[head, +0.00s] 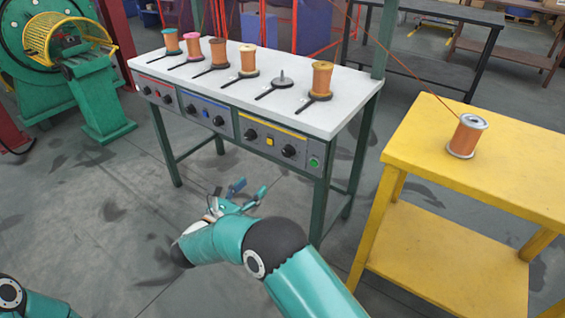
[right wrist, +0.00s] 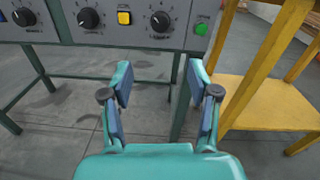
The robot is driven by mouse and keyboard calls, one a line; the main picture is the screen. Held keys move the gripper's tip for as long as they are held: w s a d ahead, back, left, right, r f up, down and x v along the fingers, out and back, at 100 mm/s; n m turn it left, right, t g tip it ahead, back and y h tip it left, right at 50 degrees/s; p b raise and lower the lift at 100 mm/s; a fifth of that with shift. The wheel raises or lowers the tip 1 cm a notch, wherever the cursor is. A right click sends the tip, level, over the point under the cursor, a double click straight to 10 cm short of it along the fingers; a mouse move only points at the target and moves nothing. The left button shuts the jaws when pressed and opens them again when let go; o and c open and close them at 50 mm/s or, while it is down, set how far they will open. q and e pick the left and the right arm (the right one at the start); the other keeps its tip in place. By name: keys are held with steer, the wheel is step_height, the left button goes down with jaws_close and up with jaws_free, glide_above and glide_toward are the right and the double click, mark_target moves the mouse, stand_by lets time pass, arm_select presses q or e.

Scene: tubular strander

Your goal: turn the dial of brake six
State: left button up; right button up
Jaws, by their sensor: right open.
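The row of black dials runs along the front panel of the white-topped bench. The rightmost dial, which I take as brake six (head: 288,150), sits beside the green button; it also shows in the right wrist view (right wrist: 160,21), its pointer mark near the top. My right gripper (head: 248,192) is open and empty, in front of and below the panel. In the right wrist view its fingers (right wrist: 160,82) are apart, with the dial above the gap and nothing touching it. My left arm shows only at the bottom left corner; its gripper is out of view.
A yellow button (head: 269,142) and another dial (head: 251,134) are left of it; the green button (head: 314,162) is right. Spools stand on the bench top (head: 215,80), with one bare spindle (head: 281,80). A yellow table (head: 510,180) with a copper spool (head: 467,135) stands right.

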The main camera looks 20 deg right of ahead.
mark_target(286, 154)
steer(key=x, duration=1.6)
jaws_close()
steer(key=shift+b, duration=0.35)
steer(key=shift+n, duration=0.3)
